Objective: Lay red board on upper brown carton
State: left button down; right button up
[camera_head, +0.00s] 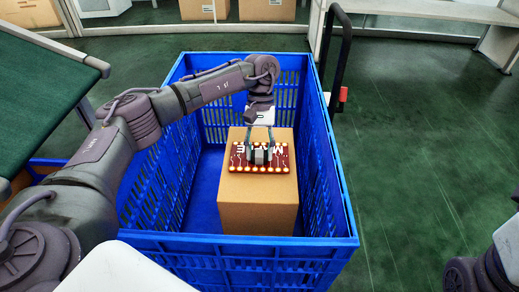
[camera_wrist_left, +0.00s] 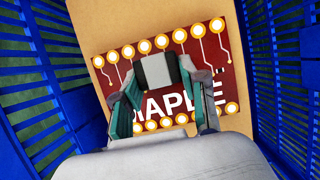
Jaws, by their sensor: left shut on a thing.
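The red board (camera_head: 283,158) with white lettering and pale round pads lies flat over the top of the brown carton (camera_head: 257,207) inside the blue crate. I cannot tell whether it touches the carton. My left gripper (camera_head: 260,157) reaches down from above and is shut on the grey block at the board's middle. In the left wrist view the red board (camera_wrist_left: 205,50) sits under the gripper (camera_wrist_left: 160,85), with the fingers on either side of the block, and carton cardboard (camera_wrist_left: 110,22) shows around it. My right gripper is not in view; only part of my right arm shows at lower right.
The blue crate (camera_head: 240,247) has slatted walls close around the carton. A green-topped table (camera_head: 40,85) stands at left. A black cart handle (camera_head: 340,60) rises behind the crate at right. More cartons (camera_head: 267,10) stand at the back. Green floor is open at right.

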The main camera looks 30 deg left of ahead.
pick_arm(q)
jog(key=shift+f+b, duration=0.3)
jog(key=shift+f, duration=0.2)
jog(key=c, duration=0.5)
grip_release()
jog(key=shift+c, duration=0.2)
jog(key=shift+r, duration=0.1)
jog(key=v, duration=1.2)
